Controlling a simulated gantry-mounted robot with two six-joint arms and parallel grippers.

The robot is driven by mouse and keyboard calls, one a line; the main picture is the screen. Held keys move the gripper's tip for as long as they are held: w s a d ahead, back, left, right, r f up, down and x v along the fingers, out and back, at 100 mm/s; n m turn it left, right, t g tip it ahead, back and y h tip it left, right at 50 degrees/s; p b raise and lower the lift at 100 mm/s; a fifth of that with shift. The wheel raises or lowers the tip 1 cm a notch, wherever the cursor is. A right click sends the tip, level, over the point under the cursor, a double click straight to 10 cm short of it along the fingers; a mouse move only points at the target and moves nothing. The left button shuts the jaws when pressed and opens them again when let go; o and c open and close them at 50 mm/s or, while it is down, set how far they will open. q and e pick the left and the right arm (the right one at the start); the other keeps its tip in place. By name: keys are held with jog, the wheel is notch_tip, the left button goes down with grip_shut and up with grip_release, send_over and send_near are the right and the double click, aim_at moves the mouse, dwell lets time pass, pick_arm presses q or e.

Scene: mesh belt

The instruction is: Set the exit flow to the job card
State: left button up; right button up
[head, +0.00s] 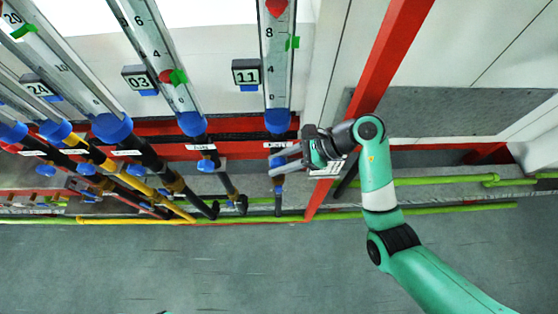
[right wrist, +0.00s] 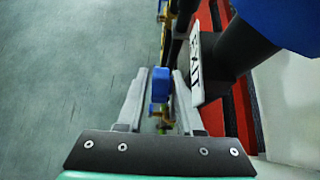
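The rightmost flow tube (head: 277,80) holds a red float (head: 277,7) high up, above its 8 mark; a green marker (head: 292,43) sits lower, between 8 and 4. A number plate reading 11 (head: 246,72) is beside it. The label (right wrist: 196,70) below this tube seems to read EXIT. My right gripper (head: 278,160) is just below this tube. In the right wrist view its fingers straddle a blue knob (right wrist: 160,86), with narrow gaps at its sides; contact is not visible. My left gripper is out of view.
Several more tubes stand to the left, one with a plate reading 03 (head: 138,77) and another reading 24 (head: 38,88). A red post (head: 380,55) rises close to my right wrist. Green pipes (head: 450,180) run low along the wall. The grey floor in front is clear.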

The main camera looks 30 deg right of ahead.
jog(key=p+v, duration=0.3)
jog(key=v, duration=0.8)
jog(key=shift+d+p, duration=0.3)
jog(key=shift+p, duration=0.1)
jog(key=shift+a+r, duration=0.1)
